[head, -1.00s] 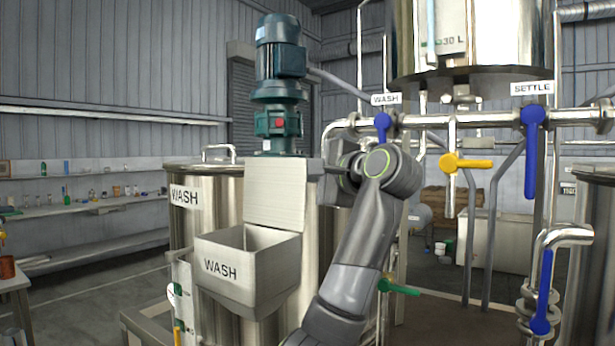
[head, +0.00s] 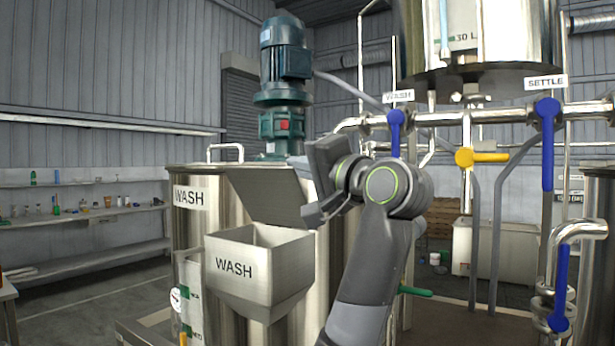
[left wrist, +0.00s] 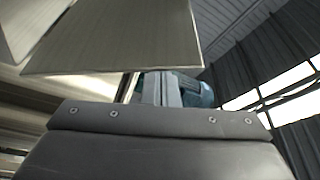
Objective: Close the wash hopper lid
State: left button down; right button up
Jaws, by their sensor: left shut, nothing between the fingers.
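The wash hopper (head: 262,275) is a square metal bin labelled WASH on the front of the wash tank (head: 190,235). Its lid (head: 268,195) is a flat metal plate, tipped forward from upright and standing open at a slant above the hopper mouth. The plate overhead in the left wrist view (left wrist: 120,50) appears to be this lid. My left gripper (head: 314,212) is shut and empty at the right edge of the lid; its fingertips are partly hidden, and I cannot tell whether they touch the lid. My right gripper is not in view.
A green motor (head: 284,85) stands behind the lid on the tank top. Pipes with a blue WASH valve handle (head: 395,130) and a yellow handle (head: 480,157) run to the right of my arm. The space in front of the hopper is clear.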

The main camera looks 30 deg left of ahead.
aim_at(298, 181)
pick_arm(q)
jog(key=s+n, duration=0.1)
jog(key=s+f+n+b, duration=0.1)
jog(key=n, duration=0.1)
jog(key=s+n+y+b, duration=0.1)
jog(key=shift+s+a+f+g, duration=0.2)
jog(key=shift+s+f+g, duration=0.05)
jog(key=shift+f+g, duration=0.05)
jog(key=shift+s+a+f+b, duration=0.1)
jog(key=shift+s+f+b, duration=0.7)
jog(key=shift+s, duration=0.25)
jog(key=shift+s+f+n+g+y+b, duration=0.35)
jog(key=shift+s+f+n+b, duration=0.2)
jog(key=shift+n, duration=0.45)
jog(key=shift+s+a+f+b, duration=0.1)
jog(key=shift+s+f+b, duration=0.55)
jog(key=shift+f, duration=0.45)
jog(key=shift+r, duration=0.1)
